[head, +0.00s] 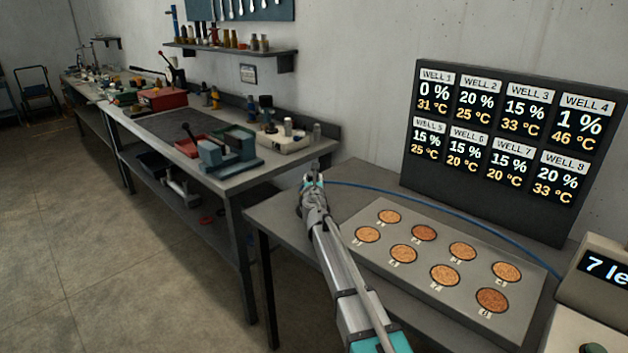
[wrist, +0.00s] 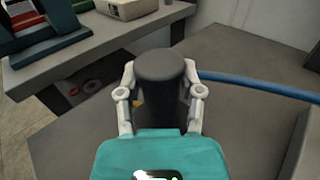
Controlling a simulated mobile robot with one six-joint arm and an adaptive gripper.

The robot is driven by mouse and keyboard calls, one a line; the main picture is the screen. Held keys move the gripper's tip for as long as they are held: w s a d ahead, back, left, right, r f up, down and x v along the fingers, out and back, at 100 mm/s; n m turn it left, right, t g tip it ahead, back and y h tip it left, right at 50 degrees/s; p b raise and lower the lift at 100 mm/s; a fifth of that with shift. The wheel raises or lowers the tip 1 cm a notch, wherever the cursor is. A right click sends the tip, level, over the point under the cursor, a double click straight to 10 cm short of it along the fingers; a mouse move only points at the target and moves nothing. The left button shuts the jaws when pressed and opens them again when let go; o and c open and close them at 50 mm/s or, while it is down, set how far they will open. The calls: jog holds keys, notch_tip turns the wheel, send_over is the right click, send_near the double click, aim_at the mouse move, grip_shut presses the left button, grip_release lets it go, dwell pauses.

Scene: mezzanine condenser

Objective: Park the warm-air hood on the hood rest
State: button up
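In the wrist view my gripper (wrist: 160,75) has its two fingers against both sides of a dark, upright cylinder, which I take to be the warm-air hood (wrist: 159,102). A blue hose (wrist: 255,86) runs from beside it to the right. In the head view my gripper (head: 314,181) is over the left back part of the grey table (head: 285,222), left of the well plate; the hood is mostly hidden there. I cannot make out the hood rest, nor whether the hood touches anything below.
A pale plate (head: 384,263) with several grain-filled wells lies right of my arm. A dark display board (head: 480,217) stands behind it. A box with a screen (head: 600,292) is at the right edge. A cluttered workbench (head: 245,178) stands to the left, across a gap.

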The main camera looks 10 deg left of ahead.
jog(key=o, duration=0.4)
jog(key=shift+c, duration=0.2)
jog(key=shift+r, duration=0.15)
jog(key=s+d, duration=0.1)
jog(key=s, duration=1.1)
jog(key=shift+d, duration=0.25)
jog(key=shift+r, duration=0.1)
